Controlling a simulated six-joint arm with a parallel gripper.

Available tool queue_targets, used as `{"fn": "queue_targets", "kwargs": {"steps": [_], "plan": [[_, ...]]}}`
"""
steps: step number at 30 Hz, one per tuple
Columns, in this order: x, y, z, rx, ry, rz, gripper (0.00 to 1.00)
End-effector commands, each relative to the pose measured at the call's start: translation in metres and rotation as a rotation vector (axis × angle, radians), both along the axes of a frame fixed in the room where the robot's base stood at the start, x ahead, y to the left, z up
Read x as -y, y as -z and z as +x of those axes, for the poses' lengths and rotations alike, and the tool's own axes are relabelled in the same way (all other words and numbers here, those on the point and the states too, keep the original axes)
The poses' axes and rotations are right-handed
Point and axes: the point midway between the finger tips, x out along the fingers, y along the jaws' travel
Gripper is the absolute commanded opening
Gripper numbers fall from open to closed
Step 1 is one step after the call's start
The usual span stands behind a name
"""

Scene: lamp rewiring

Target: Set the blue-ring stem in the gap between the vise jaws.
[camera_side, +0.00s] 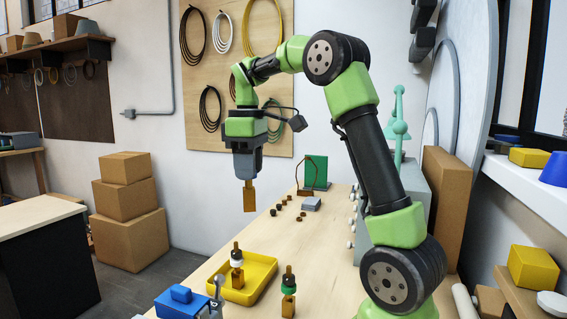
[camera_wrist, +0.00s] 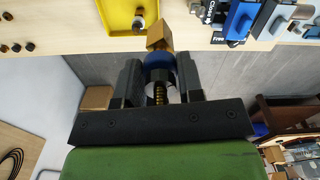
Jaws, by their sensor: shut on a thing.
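My gripper (camera_side: 247,176) is shut on the blue-ring stem (camera_side: 249,197), held high above the table. In the side view only its brown block end shows below the fingers. In the wrist view the blue ring (camera_wrist: 159,62) sits between the fingertips, and the block points away from my gripper. The blue vise (camera_side: 181,301) stands at the near edge of the table, well below my gripper and partly cut off by the frame. It also shows in the wrist view (camera_wrist: 240,20), to the right of the stem and apart from it. I cannot make out the gap between its jaws.
A yellow tray (camera_side: 264,275) beside the vise holds a white-ring stem (camera_side: 237,267). A green-ring stem (camera_side: 288,291) stands on the table (camera_side: 315,250) to the right. Small dark parts and a grey block (camera_side: 311,204) lie farther back. The air around my gripper is clear.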

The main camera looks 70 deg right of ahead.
Motion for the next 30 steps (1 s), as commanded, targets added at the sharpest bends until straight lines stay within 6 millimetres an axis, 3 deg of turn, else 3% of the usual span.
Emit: {"fn": "queue_targets", "kwargs": {"steps": [3,9,15,20,30], "plan": [[-0.053,0.000,0.024,0.001,-0.263,0.000,0.00],[-0.134,0.000,0.042,0.001,-0.655,0.001,0.00],[-0.185,0.000,0.042,0.001,-0.892,0.001,0.00],[-0.213,0.000,0.038,0.001,-1.025,0.001,0.00],[-0.210,0.041,0.039,-0.003,-1.017,0.001,0.00]]}}
